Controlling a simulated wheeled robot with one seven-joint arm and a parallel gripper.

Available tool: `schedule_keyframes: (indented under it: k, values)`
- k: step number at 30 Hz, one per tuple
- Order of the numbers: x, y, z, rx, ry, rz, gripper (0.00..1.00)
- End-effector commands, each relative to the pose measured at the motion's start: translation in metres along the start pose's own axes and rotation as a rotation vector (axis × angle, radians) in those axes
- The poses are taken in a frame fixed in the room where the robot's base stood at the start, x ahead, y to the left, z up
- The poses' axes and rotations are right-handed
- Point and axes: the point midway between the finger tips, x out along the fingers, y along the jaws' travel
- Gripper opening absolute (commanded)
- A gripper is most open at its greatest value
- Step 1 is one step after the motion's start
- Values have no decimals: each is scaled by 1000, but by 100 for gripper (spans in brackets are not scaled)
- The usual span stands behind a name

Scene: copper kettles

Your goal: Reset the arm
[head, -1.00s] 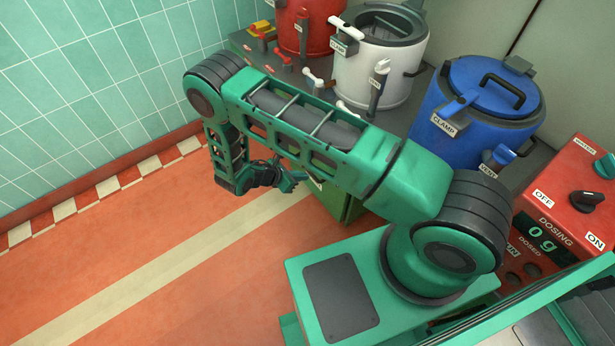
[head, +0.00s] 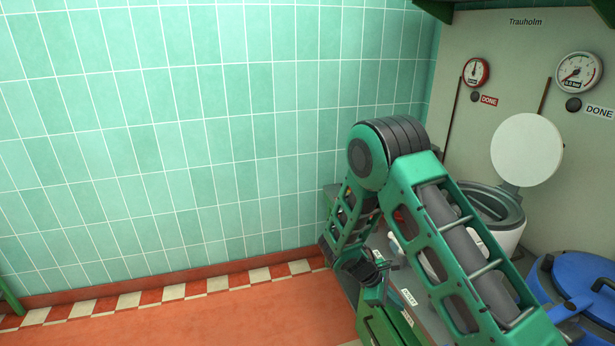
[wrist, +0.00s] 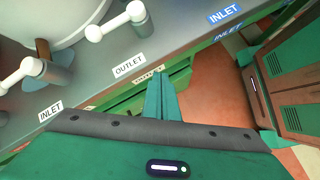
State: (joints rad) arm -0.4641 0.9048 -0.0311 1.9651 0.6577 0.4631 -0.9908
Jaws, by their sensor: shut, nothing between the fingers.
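My gripper (head: 388,266) hangs at the end of my bent green arm, near the front left end of the grey counter (head: 338,190) in the head view. In the wrist view the green fingers (wrist: 162,96) are together with nothing between them. They point past the counter's front edge, near the "OUTLET" label (wrist: 130,65). My arm hides much of the counter in the head view.
A white kettle (head: 508,236) stands with its round lid (head: 527,150) raised. A blue kettle (head: 585,290) is at the right edge. White valve handles (wrist: 117,20) stick up along the counter edge. Orange floor (head: 200,325) is open at left.

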Motion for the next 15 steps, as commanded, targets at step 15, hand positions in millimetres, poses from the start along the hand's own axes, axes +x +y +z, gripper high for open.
schedule_keyframes:
  k: [15]
  values:
    - [-71,12,184,590,80,-223,0]
